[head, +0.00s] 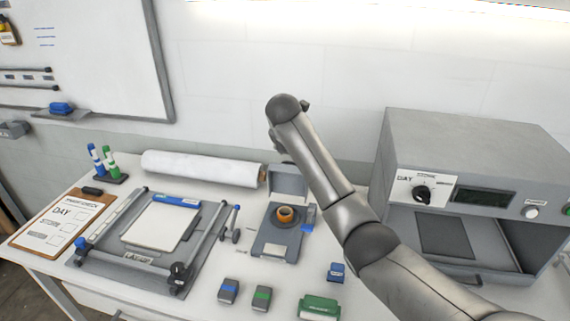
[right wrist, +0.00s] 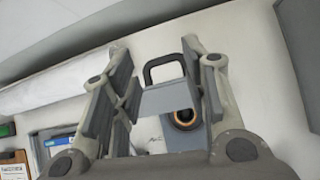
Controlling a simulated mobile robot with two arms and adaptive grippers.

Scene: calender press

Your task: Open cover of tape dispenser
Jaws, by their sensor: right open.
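The grey tape dispenser (head: 272,244) stands on the table, with an orange-brown tape roll (head: 285,213) exposed on it. Its cover (head: 288,181) is raised at the back end, tilted up from the base. In the right wrist view the cover (right wrist: 165,98) and its dark loop handle (right wrist: 164,68) lie between my fingers, with the tape roll (right wrist: 185,118) below. My right gripper (right wrist: 157,75) is open, one finger on each side of the handle; whether either touches is unclear. In the head view my arm mostly hides that gripper. My left gripper is not visible.
A white paper roll (head: 203,168) lies behind, left of the dispenser. A flat frame device (head: 158,226) and a clipboard (head: 58,219) are at left. Small blue (head: 229,290) and green (head: 262,297) blocks lie in front. A grey press machine (head: 470,145) stands at right.

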